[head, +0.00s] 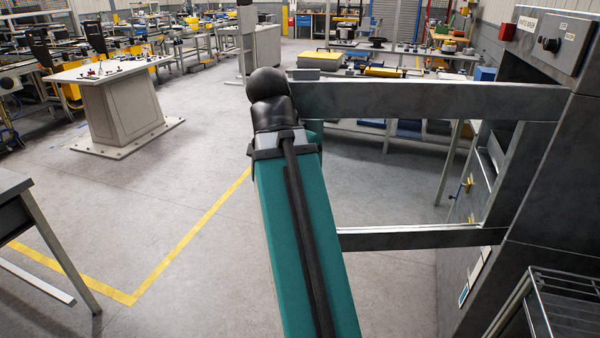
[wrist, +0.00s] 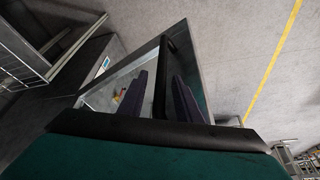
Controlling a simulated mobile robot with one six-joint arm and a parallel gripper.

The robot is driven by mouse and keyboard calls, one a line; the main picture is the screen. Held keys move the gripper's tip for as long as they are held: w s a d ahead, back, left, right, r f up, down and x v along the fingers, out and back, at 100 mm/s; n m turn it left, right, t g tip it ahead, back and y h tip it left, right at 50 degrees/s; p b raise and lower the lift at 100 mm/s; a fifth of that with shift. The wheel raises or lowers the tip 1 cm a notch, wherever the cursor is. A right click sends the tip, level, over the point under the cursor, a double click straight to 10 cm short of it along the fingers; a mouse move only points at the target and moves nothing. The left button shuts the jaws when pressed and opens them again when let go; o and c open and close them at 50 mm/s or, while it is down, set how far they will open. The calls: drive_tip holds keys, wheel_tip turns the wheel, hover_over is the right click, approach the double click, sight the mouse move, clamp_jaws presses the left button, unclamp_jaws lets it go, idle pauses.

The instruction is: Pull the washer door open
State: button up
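The washer (head: 545,150) is the dark grey cabinet at the right of the head view. Its door (head: 430,101) is a metal frame with a see-through middle, swung out from the cabinet and reaching left behind my arm. The door frame also shows in the wrist view (wrist: 195,72). There a black handle bar (wrist: 162,75) runs along the door's free side. My gripper (wrist: 160,88) has one dark finger on each side of this bar, with narrow gaps visible, so it looks open around it. In the head view my arm hides the gripper and the handle.
A wire rack (head: 560,300) stands at the lower right beside the washer. A table (head: 20,215) stands at the left edge, and a white pedestal table (head: 125,110) stands farther back. Benches with parts stand behind the door. The floor with a yellow line (head: 190,240) is clear left of my arm.

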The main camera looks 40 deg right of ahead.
drive_tip(key=p+v, duration=0.5)
drive_tip(key=v, duration=0.1)
drive_tip(key=shift+d+p, duration=0.1)
drive_tip(key=shift+p, duration=0.2)
